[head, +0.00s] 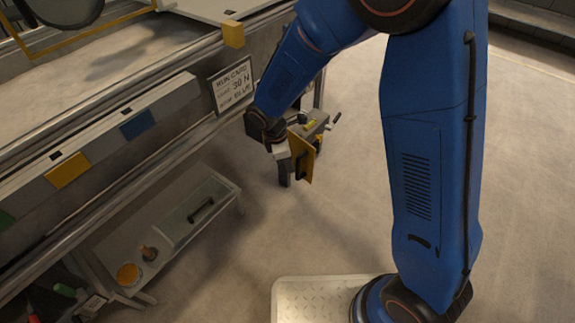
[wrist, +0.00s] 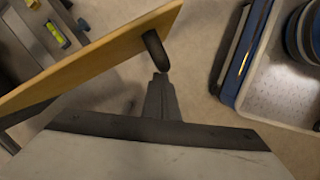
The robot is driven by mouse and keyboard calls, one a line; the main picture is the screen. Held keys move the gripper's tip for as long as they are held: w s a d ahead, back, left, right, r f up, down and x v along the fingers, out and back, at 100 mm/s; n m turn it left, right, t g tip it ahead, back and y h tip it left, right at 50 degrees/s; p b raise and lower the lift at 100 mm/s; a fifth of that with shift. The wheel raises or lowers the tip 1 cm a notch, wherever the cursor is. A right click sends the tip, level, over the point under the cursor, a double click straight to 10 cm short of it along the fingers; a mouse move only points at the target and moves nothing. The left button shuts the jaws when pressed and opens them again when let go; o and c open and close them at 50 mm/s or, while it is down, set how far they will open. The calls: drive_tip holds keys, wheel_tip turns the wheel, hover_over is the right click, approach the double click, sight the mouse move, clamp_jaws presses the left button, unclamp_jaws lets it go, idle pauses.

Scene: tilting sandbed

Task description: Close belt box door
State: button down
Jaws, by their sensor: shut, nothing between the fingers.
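The belt box door is a yellow panel (head: 302,160) standing out at an angle from the grey belt box (head: 316,122) at the bench's end. In the wrist view the door (wrist: 90,62) runs diagonally across the upper left, with a short black handle (wrist: 155,48) near its right end. My gripper (wrist: 160,80) is shut and empty, its tips just below the handle's lower end. I cannot tell whether they touch it. In the head view my gripper (head: 284,178) is beside the door, on its left. The box interior is hidden.
A grey bench (head: 195,85) with a sign (head: 232,86) lies left of the arm. A low shelf (head: 215,182) with a lidded tray stands below it. My base shows at the right of the wrist view. The floor (head: 335,225) around the door is clear.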

sight(312, 151)
drive_tip(key=w+d+n+t+y, duration=0.1)
drive_tip(key=w+d+n+t, duration=0.1)
drive_tip(key=w+d+n, duration=0.95)
drive_tip(key=w+a+n, duration=0.1)
drive_tip(key=w, duration=2)
drive_tip(key=shift+w+y, duration=0.4)
drive_tip(key=shift+s, duration=0.1)
